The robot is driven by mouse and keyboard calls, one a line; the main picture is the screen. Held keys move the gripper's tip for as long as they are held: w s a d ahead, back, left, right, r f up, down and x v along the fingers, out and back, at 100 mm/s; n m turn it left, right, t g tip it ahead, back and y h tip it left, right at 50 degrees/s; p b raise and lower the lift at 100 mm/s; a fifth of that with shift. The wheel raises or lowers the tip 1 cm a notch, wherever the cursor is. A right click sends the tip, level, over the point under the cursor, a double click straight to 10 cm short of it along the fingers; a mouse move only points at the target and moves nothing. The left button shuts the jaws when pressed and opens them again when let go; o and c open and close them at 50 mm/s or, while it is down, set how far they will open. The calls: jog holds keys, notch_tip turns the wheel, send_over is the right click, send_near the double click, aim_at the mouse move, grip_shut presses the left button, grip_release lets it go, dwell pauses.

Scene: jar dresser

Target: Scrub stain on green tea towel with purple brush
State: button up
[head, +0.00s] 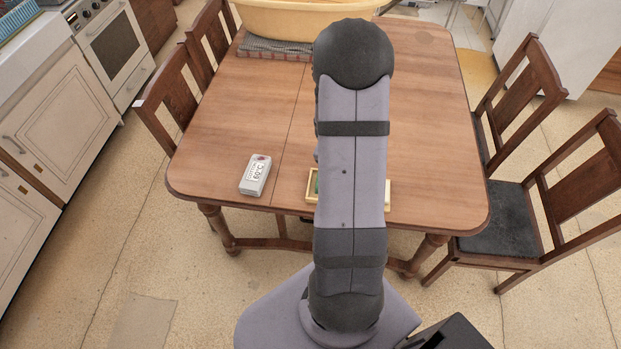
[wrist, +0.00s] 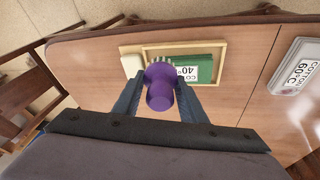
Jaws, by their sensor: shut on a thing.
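My gripper (wrist: 162,78) is shut on the purple brush (wrist: 160,96) in the wrist view. The brush's far end lies in line with the left part of a shallow pale wooden tray (wrist: 184,46); I cannot tell whether it touches anything there. The green tea towel (wrist: 205,66), folded with a white "40°" label, lies in the tray to the right of the brush. No stain can be made out; the brush and the label cover part of the towel. In the head view my arm hides the gripper, the brush and most of the tray (head: 310,187).
A light grey item marked "COTTON 60°C" (wrist: 297,66) lies on the table apart from the tray; the head view shows it too (head: 256,175). A yellow basin (head: 290,18) stands at the table's back. Chairs flank the table.

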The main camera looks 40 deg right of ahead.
jog(key=d+r+m+g+p, duration=0.1)
jog(key=d+m, duration=0.4)
jog(key=d, duration=0.1)
jog(key=w, duration=0.1)
jog(key=w+r+m+y, duration=0.1)
jog(key=w, duration=0.1)
jog(key=w+r+m, duration=0.1)
jog(key=w, duration=0.1)
jog(key=shift+a+t+y, duration=0.3)
jog(key=shift+a+y, duration=0.1)
jog(key=shift+f, duration=0.1)
jog(key=shift+f+b, duration=1.7)
jog(key=shift+f, duration=0.75)
jog(key=shift+r, duration=0.1)
